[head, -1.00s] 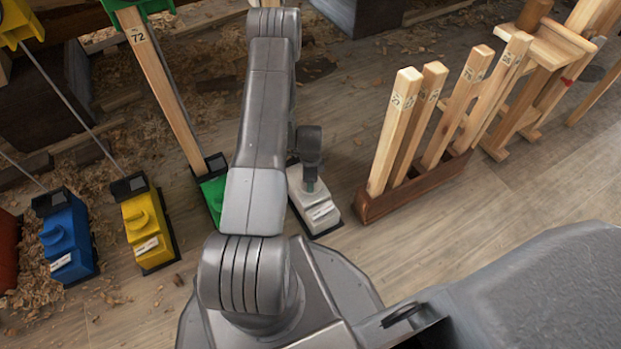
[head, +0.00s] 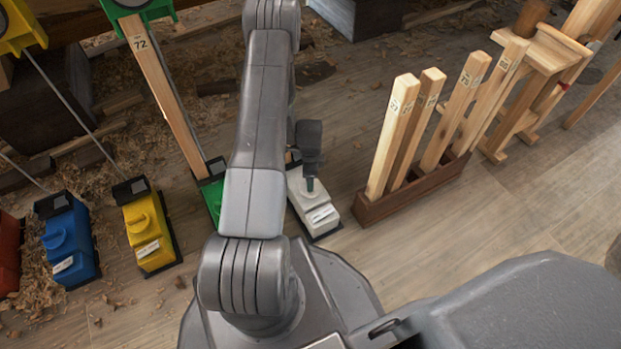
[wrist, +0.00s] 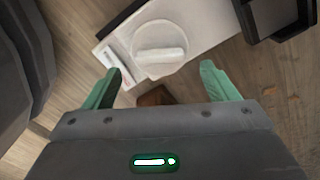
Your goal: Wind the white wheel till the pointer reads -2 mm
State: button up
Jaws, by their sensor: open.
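The white unit (head: 313,212) stands on the floor right of my arm, with a label on its near end. Its round white wheel with a raised bar across it (wrist: 160,45) shows in the wrist view, where the label (wrist: 116,65) lies to its left. My gripper (wrist: 160,78) is open and empty, its two green fingers apart, appearing below the wheel and to either side of it. In the head view my gripper (head: 311,185) is over the white unit, and my wrist partly hides the wheel. I cannot make out a pointer or its reading.
Green (head: 212,195), yellow (head: 149,235) and blue (head: 68,240) units stand to the left. A brown rack with upright posts (head: 375,208) stands close to the white unit's right. Shavings litter the floor at left. Floor at right is clearer.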

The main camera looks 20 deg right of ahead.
notch_tip(320, 180, up, 10)
jog(key=p, duration=0.2)
jog(key=shift+f, duration=0.25)
